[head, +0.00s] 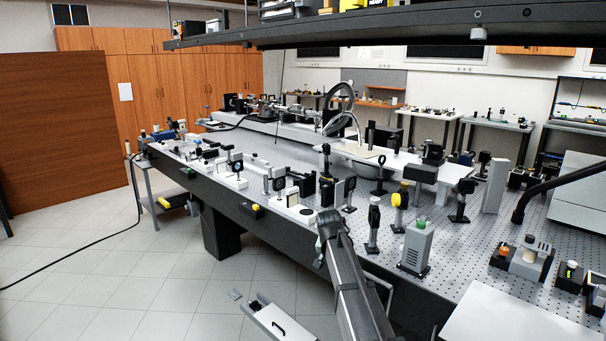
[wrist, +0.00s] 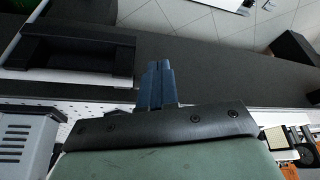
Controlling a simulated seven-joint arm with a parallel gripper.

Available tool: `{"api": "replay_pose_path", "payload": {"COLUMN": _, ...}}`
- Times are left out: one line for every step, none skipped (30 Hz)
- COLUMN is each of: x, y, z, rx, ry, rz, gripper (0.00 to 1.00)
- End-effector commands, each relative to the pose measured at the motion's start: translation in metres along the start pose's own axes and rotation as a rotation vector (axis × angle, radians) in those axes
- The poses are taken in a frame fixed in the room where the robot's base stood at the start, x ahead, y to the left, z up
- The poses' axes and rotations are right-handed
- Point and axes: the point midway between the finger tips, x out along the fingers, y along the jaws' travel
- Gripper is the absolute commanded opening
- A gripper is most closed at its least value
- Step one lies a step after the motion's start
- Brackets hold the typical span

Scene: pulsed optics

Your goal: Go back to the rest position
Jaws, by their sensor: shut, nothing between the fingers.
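My gripper (wrist: 157,72) shows in the wrist view as two dark blue fingers pressed together, shut with nothing between them. It is above the dark front edge of the optical table (wrist: 215,82). In the head view, my arm reaches up from the bottom middle and ends at the front edge of the optical table (head: 262,212); the fingers cannot be made out there. No held object shows in either view.
A grey vented box (head: 416,247) stands on the table right of my arm and also shows in the wrist view (wrist: 24,142). Black post-mounted optics (head: 373,222) stand close by. A shelf (head: 400,24) hangs overhead. Tiled floor (head: 160,260) lies open at left.

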Motion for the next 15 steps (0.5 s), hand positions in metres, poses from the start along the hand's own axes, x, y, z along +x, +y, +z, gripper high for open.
{"api": "replay_pose_path", "payload": {"x": 0.018, "y": 0.007, "z": 0.017, "rx": -0.012, "ry": -0.024, "rz": 0.008, "gripper": 0.00}}
{"api": "replay_pose_path", "payload": {"x": 0.028, "y": 0.010, "z": 0.025, "rx": -0.020, "ry": -0.037, "rz": 0.013, "gripper": 0.00}}
{"api": "replay_pose_path", "payload": {"x": 0.040, "y": 0.014, "z": 0.035, "rx": -0.029, "ry": -0.054, "rz": 0.017, "gripper": 0.00}}
{"api": "replay_pose_path", "payload": {"x": 0.049, "y": 0.017, "z": 0.043, "rx": -0.036, "ry": -0.066, "rz": 0.021, "gripper": 0.00}}
{"api": "replay_pose_path", "payload": {"x": 0.058, "y": 0.020, "z": 0.051, "rx": -0.043, "ry": -0.078, "rz": 0.024, "gripper": 0.00}}
{"api": "replay_pose_path", "payload": {"x": 0.069, "y": 0.024, "z": 0.062, "rx": -0.053, "ry": -0.096, "rz": 0.028, "gripper": 0.00}}
{"api": "replay_pose_path", "payload": {"x": 0.077, "y": 0.027, "z": 0.070, "rx": -0.059, "ry": -0.108, "rz": 0.031, "gripper": 0.00}}
{"api": "replay_pose_path", "payload": {"x": 0.086, "y": 0.030, "z": 0.078, "rx": -0.066, "ry": -0.121, "rz": 0.034, "gripper": 0.00}}
{"api": "replay_pose_path", "payload": {"x": 0.097, "y": 0.034, "z": 0.090, "rx": -0.076, "ry": -0.138, "rz": 0.037, "gripper": 0.00}}
{"api": "replay_pose_path", "payload": {"x": 0.105, "y": 0.038, "z": 0.099, "rx": -0.083, "ry": -0.152, "rz": 0.040, "gripper": 0.00}}
{"api": "replay_pose_path", "payload": {"x": 0.113, "y": 0.041, "z": 0.108, "rx": -0.090, "ry": -0.165, "rz": 0.042, "gripper": 0.00}}
{"api": "replay_pose_path", "payload": {"x": 0.123, "y": 0.046, "z": 0.120, "rx": -0.099, "ry": -0.183, "rz": 0.046, "gripper": 0.00}}
{"api": "replay_pose_path", "payload": {"x": 0.131, "y": 0.050, "z": 0.130, "rx": -0.106, "ry": -0.196, "rz": 0.049, "gripper": 0.00}}
{"api": "replay_pose_path", "payload": {"x": 0.139, "y": 0.054, "z": 0.139, "rx": -0.114, "ry": -0.210, "rz": 0.051, "gripper": 0.00}}
{"api": "replay_pose_path", "payload": {"x": 0.149, "y": 0.059, "z": 0.152, "rx": -0.122, "ry": -0.228, "rz": 0.055, "gripper": 0.00}}
